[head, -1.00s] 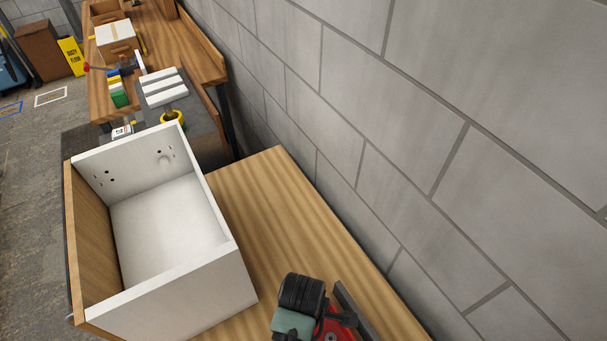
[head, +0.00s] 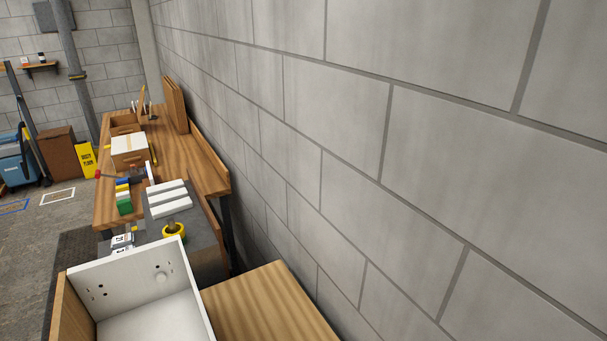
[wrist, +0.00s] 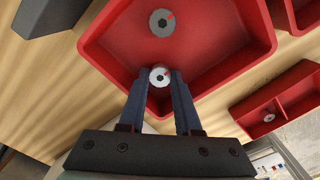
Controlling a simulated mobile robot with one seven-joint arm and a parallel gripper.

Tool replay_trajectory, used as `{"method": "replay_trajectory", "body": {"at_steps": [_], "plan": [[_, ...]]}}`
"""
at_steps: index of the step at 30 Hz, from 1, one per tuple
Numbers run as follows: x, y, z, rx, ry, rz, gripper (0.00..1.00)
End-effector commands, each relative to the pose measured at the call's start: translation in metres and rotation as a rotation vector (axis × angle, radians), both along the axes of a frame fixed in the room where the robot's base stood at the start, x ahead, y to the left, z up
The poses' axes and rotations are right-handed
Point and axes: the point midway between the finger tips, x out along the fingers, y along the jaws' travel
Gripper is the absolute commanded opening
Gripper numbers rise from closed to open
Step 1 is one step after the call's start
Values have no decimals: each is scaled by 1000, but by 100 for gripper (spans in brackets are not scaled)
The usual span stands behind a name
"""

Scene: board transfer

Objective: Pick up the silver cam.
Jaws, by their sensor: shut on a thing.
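A silver cam (wrist: 160,77), a small round metal disc with a dark centre and a red mark, sits between the fingertips of my gripper (wrist: 159,80) in the wrist view. The dark fingers are shut on it. It appears over the near part of a red bin (wrist: 110,35); its height above the bin floor is hard to tell. A second silver cam (wrist: 162,22) lies on the floor of the same bin, apart from the fingers. My gripper does not show in the head view.
Another red bin (wrist: 245,112) at the right holds a small round metal piece (wrist: 268,118). In the head view, a white open box (head: 125,267) stands on a wooden bench (head: 262,310) beside a block wall (head: 400,130). A farther bench (head: 190,150) holds boxes and tools.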

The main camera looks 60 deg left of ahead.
Motion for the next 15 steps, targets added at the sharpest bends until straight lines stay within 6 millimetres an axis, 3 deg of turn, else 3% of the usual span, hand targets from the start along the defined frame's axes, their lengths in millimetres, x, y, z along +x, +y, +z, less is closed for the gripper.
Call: {"method": "replay_trajectory", "body": {"at_steps": [5, 15], "plan": [[1, 1, 10, 2, -2, 0, 0], [2, 1, 70, 4, -6, -1, 0]]}}
